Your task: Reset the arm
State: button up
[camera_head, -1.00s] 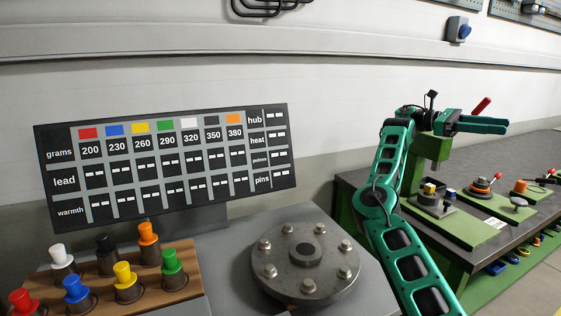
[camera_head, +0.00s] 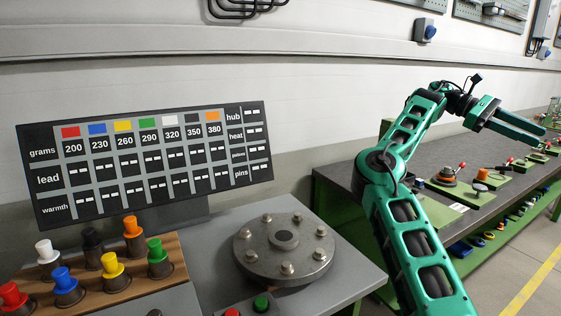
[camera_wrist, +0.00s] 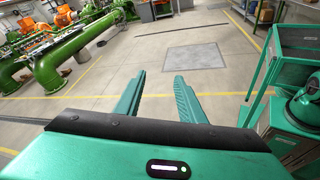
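My arm is green and rises from the lower right of the head view, bending at the elbow. My gripper (camera_head: 520,124) is at the right, raised above the dark bench and pointing right. In the wrist view my gripper (camera_wrist: 158,97) shows two green fingers spread apart with bare floor between them. It is open and holds nothing.
A round bolted flange (camera_head: 284,250) sits on a grey table, beside a wooden rack (camera_head: 120,292) of coloured knobs and a display board (camera_head: 145,165). A long dark bench (camera_head: 340,180) carries green fixtures. The wrist view shows green pipes (camera_wrist: 75,55), a green cabinet (camera_wrist: 297,75) and clear floor.

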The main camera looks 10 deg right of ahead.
jog(key=s+d+f+m+t+y, duration=0.2)
jog(key=s+d+f, duration=0.1)
jog(key=s, duration=0.3)
jog(key=s+d+f+m+t+y, duration=0.1)
jog(key=s+d+f+y, duration=0.1)
jog(key=s+f, duration=0.35)
jog(key=s+a+f+m+t+y, duration=0.2)
jog(key=s+f+t+y, duration=0.15)
jog(key=s+f, duration=0.35)
jog(key=s+a+f+m+t, duration=0.1)
jog(key=s+a+f+t, duration=0.1)
jog(key=a, duration=0.9)
jog(key=s+a+f+m+t, duration=0.1)
jog(key=s+a+f, duration=0.3)
jog(key=a, duration=0.7)
jog(key=s+a+f+m+t+y, duration=0.1)
jog(key=s+a+f+m+t, duration=0.1)
jog(key=a, duration=1)
notch_tip(320, 180, down, 3)
jog(key=shift+s+r+t, duration=0.1)
jog(key=shift+s+t, duration=0.35)
jog(key=shift+s, duration=0.65)
jog(key=shift+a, duration=0.1)
jog(key=shift+c, duration=0.2)
